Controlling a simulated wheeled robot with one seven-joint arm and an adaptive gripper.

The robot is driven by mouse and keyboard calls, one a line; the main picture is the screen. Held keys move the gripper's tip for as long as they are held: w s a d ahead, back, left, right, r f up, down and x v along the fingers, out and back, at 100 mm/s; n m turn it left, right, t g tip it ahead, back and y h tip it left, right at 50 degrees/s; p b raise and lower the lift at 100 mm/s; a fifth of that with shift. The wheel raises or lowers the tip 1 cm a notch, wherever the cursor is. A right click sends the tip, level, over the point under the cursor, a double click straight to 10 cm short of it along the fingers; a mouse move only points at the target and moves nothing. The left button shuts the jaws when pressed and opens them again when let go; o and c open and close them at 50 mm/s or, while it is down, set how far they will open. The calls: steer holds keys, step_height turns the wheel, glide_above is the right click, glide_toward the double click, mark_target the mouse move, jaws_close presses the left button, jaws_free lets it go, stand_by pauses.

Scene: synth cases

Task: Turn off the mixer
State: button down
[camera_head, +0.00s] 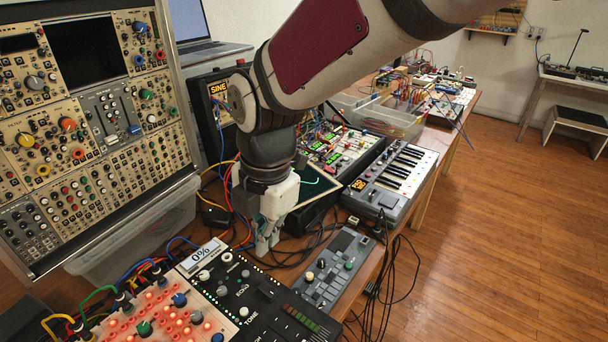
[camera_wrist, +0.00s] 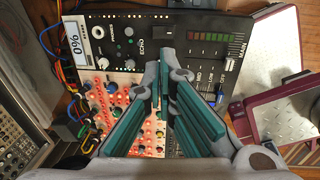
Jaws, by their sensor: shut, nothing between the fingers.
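The black mixer panel (camera_head: 290,311) lies at the bottom of the head view, labelled ECHO and TONE, with knobs and small buttons. It also shows in the wrist view (camera_wrist: 195,22), with ECHO and MAIN labels, a row of small lights and sliders. A small display reading 0% (camera_head: 201,254) sits at its left edge, and shows in the wrist view (camera_wrist: 73,38). My gripper (camera_head: 266,250) is shut and empty, pointing down by the mixer's far edge. In the wrist view its green fingers (camera_wrist: 169,62) meet over the panel and hide part of it.
A panel with red lit buttons (camera_head: 165,316) and patch cables adjoins the mixer at left. A grey controller (camera_head: 335,269) lies to its right, and a small keyboard (camera_head: 397,178) behind. A tall modular rack (camera_head: 98,120) stands at left. Loose black cables hang off the table's right edge.

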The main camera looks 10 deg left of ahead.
mark_target(264, 289)
steer(key=f, duration=0.4)
steer(key=a+f+b, duration=0.1)
steer(key=f, duration=0.4)
steer(key=w+f, duration=0.1)
steer(key=f, duration=0.4)
steer(key=shift+a, duration=0.25)
